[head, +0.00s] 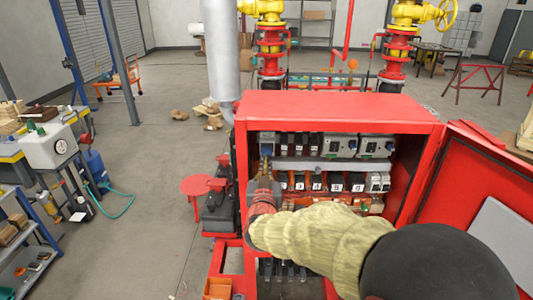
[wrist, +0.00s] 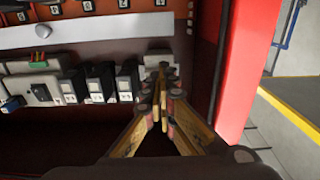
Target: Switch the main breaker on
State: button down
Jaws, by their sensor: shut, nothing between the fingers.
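The open red cabinet (head: 335,107) holds an upper row of switchgear. Its leftmost device is a pale grey breaker (head: 267,138), probably the main breaker; no label on it is readable. My gripper (head: 265,165) is in front of this device, just below its top. In the wrist view, where the row appears upside down, my gripper (wrist: 161,78) is shut and empty, with its fingertips over the pale breaker (wrist: 152,62). The fingers hide most of its face, so its lever position and any contact cannot be told.
Several dark breakers (head: 298,141) sit right of the pale one, then grey units (head: 372,146). A lower row of numbered devices (head: 318,182) lies beneath. The cabinet's left side wall (wrist: 235,75) is close to my gripper. The cabinet door (head: 470,185) stands open at right.

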jog(key=shift+r+p, duration=0.4)
jog(key=shift+r, duration=0.65)
jog(key=shift+f, duration=0.1)
jog(key=s+f, duration=0.1)
jog(key=s, duration=0.5)
jog(key=shift+s+b, duration=0.3)
jog(key=shift+b, duration=0.15)
